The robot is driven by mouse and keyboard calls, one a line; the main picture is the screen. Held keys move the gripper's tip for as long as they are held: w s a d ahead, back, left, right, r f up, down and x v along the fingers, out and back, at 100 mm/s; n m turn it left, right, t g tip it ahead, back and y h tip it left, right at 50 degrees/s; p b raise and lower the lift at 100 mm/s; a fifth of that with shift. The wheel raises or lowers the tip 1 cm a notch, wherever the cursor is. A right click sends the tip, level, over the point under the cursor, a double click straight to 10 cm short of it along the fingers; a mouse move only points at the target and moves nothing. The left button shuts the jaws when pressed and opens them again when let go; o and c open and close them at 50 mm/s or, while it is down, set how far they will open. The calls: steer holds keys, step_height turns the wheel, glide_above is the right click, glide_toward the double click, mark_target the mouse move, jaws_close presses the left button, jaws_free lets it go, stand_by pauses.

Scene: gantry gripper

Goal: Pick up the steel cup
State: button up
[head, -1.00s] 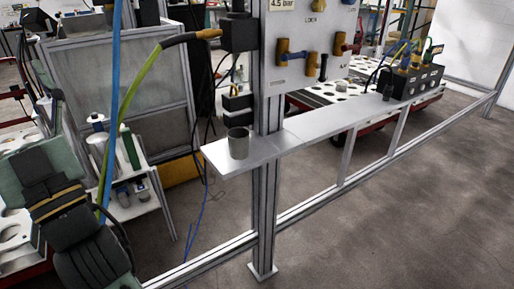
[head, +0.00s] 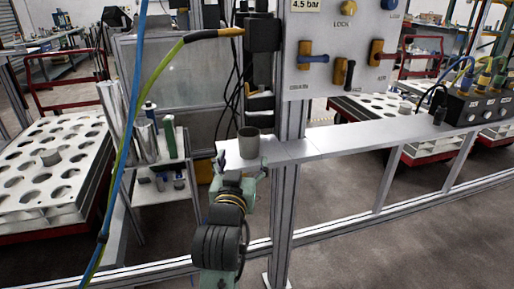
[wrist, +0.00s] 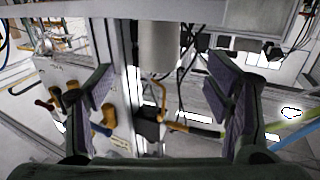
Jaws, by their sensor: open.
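The steel cup (head: 249,142) is a plain grey cylinder. It stands upright on the left end of the narrow metal shelf (head: 345,137), just left of the gantry post. My gripper (head: 243,178) is on the near side of the cup, a little below it in the head view; its fingers are hard to make out there. In the wrist view, which looks upside down, my gripper (wrist: 158,78) is open with nothing held. The cup (wrist: 158,48) shows between and beyond the two spread fingers. I cannot tell the exact gap from fingers to cup.
The gantry post (head: 284,200) stands close to the right of the cup. A panel (head: 340,55) with valve handles hangs above the shelf. A connector box (head: 480,107) sits at the shelf's right end. Blue and green hoses (head: 126,130) hang at left.

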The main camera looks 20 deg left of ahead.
mark_target(247, 146)
steer(key=w, duration=0.2)
steer(key=w+a, duration=0.1)
steer(key=w, duration=0.1)
steer(key=shift+p, duration=0.4)
steer(key=shift+w+a+p, duration=0.25)
steer(key=shift+w+p, duration=0.25)
steer(key=shift+w, duration=1.05)
steer(key=shift+w+a+p, duration=0.2)
steer(key=shift+w+p, duration=0.25)
steer(key=shift+w, duration=1.05)
steer(key=shift+f, duration=0.1)
steer(key=shift+c, duration=0.2)
steer(key=c, duration=1.2)
steer(key=shift+c, duration=0.2)
